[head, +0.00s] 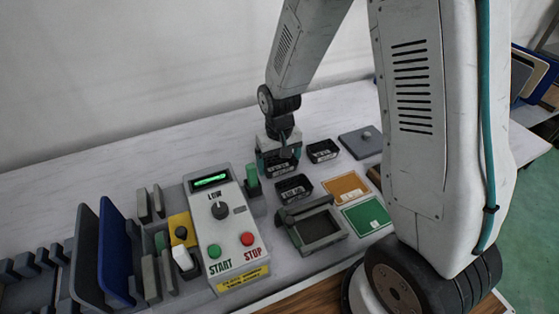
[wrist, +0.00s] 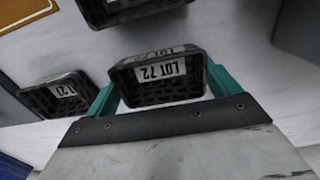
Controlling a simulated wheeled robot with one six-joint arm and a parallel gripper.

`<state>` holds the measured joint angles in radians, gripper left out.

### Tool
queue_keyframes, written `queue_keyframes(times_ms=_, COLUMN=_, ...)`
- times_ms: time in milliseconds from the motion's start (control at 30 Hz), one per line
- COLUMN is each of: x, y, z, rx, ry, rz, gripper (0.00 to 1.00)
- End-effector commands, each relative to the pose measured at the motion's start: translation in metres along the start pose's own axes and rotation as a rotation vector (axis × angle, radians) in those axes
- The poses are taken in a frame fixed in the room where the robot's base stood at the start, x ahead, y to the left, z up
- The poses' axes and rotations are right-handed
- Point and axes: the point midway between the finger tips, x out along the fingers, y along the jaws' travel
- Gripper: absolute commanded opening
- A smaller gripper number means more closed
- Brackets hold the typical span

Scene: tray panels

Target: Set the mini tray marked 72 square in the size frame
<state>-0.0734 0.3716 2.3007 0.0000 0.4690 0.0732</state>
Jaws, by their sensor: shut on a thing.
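The black mini tray marked LOT 72 (wrist: 158,80) is between the teal fingers of my gripper (wrist: 160,88) in the wrist view, its label showing upside down. My gripper (head: 277,160) is shut on this tray in the head view, at the back of the table. I cannot tell whether the tray touches the table. The grey size frame (head: 318,231) lies nearer the front, right of the control box, with an empty-looking recess. Two other black mini trays stand near my gripper, one in front (head: 294,187) and one to the right (head: 322,151).
A control box (head: 222,228) with a green display and START and STOP buttons stands left of the frame. A green post (head: 252,181) stands beside it. Orange (head: 347,187) and green (head: 366,215) cards lie right of the frame. A grey lidded plate (head: 361,142) lies behind.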

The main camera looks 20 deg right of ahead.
Motion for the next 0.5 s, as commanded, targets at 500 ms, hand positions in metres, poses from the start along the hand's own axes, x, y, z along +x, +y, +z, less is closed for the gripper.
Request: queue_keyframes(times_ms=500, x=0.0022, y=0.0001, z=0.0, rx=0.0, ry=0.0, rz=0.0, gripper=1.0)
